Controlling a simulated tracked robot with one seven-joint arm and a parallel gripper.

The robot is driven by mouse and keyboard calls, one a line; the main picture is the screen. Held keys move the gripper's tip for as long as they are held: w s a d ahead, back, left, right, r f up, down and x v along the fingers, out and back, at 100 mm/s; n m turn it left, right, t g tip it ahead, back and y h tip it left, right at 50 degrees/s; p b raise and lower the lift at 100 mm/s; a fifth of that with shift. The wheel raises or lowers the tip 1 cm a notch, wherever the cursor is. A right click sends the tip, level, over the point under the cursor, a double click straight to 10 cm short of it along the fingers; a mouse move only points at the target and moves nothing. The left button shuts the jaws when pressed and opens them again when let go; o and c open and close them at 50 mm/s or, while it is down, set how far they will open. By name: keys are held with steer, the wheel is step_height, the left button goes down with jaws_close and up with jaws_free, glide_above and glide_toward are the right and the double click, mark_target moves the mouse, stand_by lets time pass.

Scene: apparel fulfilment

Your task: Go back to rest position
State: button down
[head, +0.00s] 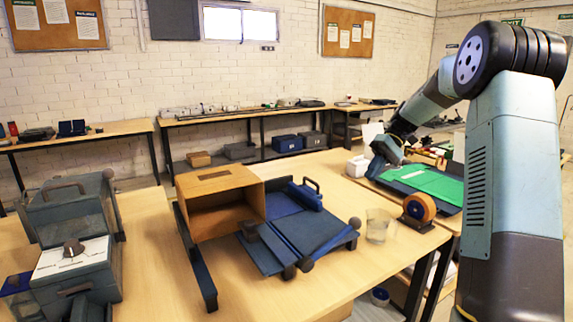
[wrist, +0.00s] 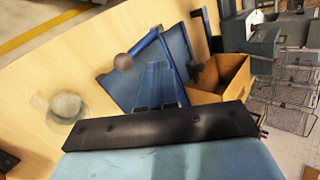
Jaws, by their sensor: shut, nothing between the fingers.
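My gripper (head: 377,165) is at the end of my raised arm, on the right of the head view. It is shut and empty. In that view it appears in front of the left part of a green cloth (head: 432,183) on a dark tray; I cannot tell the gap between them. In the wrist view, a black bar and my pale blue arm housing fill the lower middle.
A blue folding board (head: 300,235) lies on the table (head: 160,250) beside an open cardboard box (head: 222,205). A clear cup (head: 378,226) and an orange tape roll (head: 419,208) stand near the right edge. A grey machine (head: 72,255) stands at left.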

steer(key=s+a+r+m+t+h, duration=0.1)
steer(key=s+a+r+t+h, duration=0.2)
steer(key=s, duration=0.6)
steer(key=s+a+r+m+t+h, duration=0.1)
steer(key=s+a+r+t+h, duration=0.1)
steer(key=s+r, duration=0.5)
steer(key=s+d+f+t+h, duration=0.1)
steer(key=s+f+t, duration=0.1)
steer(key=s, duration=0.7)
steer(key=s+d+f+m+t+h, duration=0.1)
steer(key=s+f+t, duration=0.1)
steer(key=s, duration=0.8)
steer(key=shift+f+m+t, duration=0.2)
steer(key=shift+m+t, duration=0.1)
steer(key=shift+t, duration=0.5)
